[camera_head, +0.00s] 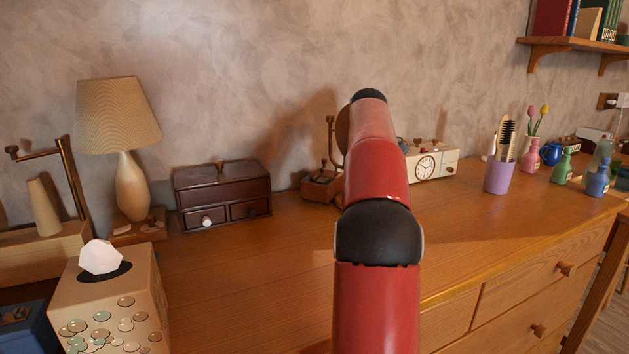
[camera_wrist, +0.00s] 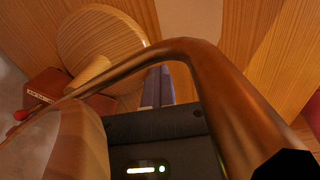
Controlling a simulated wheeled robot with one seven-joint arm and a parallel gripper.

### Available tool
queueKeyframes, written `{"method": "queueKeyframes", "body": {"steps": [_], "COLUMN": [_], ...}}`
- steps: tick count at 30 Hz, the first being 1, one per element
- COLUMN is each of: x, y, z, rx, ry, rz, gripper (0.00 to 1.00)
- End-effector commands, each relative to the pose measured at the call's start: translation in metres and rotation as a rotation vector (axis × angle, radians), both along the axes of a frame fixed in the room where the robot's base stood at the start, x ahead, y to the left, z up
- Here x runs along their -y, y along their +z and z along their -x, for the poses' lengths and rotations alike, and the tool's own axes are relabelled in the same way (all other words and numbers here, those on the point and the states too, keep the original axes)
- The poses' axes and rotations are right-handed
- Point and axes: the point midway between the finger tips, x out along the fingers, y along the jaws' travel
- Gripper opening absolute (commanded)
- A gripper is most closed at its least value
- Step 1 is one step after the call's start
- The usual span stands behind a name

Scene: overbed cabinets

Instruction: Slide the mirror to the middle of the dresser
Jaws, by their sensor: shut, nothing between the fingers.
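The mirror is partly hidden behind my red arm in the head view. My gripper (camera_wrist: 155,86) is hidden in the head view. In the wrist view its dark body fills the lower middle, and the fingers are shut with nothing seen between them. A thick curved brown bar crosses close in front of the camera, with a round wood-toned disc behind it. Contact cannot be told.
A dark drawer box (camera_head: 222,195) and lamp (camera_head: 119,110) stand left of the mirror. A clock radio (camera_head: 432,162) and purple cup (camera_head: 498,177) stand right. A tissue box (camera_head: 110,300) is front left. The dresser's front middle is clear.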

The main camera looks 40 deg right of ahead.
Motion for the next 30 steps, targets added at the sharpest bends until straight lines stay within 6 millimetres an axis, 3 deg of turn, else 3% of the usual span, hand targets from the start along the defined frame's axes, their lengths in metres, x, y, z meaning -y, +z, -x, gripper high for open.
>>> {"method": "queueKeyframes", "body": {"steps": [11, 30], "x": [0.004, 0.041], "y": [0.004, 0.004], "z": [0.001, 0.009], "rx": [0.007, 0.006], "ry": [-0.005, -0.006], "rz": [0.009, 0.009], "gripper": [0.00, 0.00]}}
